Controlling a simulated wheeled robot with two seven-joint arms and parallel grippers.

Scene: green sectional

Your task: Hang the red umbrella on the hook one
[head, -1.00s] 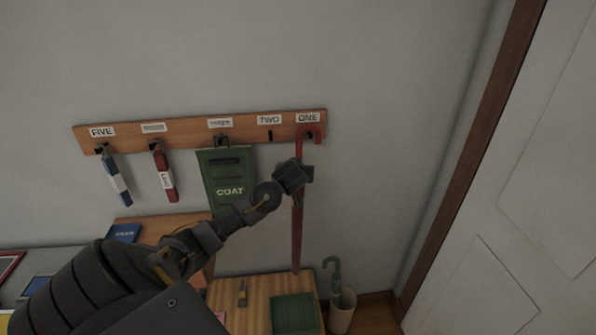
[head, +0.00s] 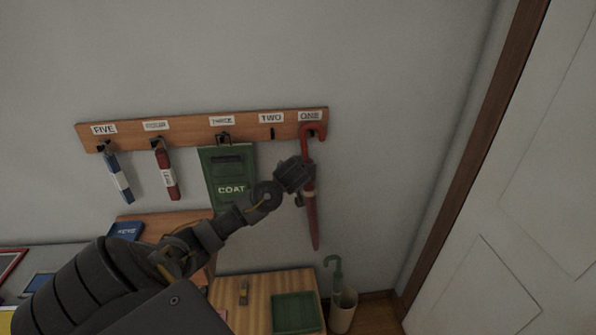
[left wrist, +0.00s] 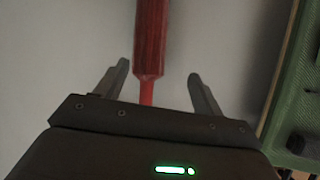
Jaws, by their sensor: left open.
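The red umbrella (head: 312,222) hangs at the right end of the wooden hook board (head: 200,131), under the label ONE (head: 311,115). Its curved handle is up at hook one, its shaft points down and tilts slightly, with the tip lower right. The handle covers most of the hook. My left gripper (head: 303,178) is beside the umbrella's upper shaft. In the left wrist view the gripper (left wrist: 160,85) is open, with the red umbrella (left wrist: 151,40) between its spread fingers and a gap on both sides. My right gripper is not in view.
The green COAT item (head: 228,180) hangs at hook three, left of the gripper. Hook two (head: 271,133) is bare. Red (head: 167,175) and blue (head: 119,177) items hang further left. Below are a wooden bench with a green tray (head: 295,313) and a bin (head: 342,311) holding a green umbrella.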

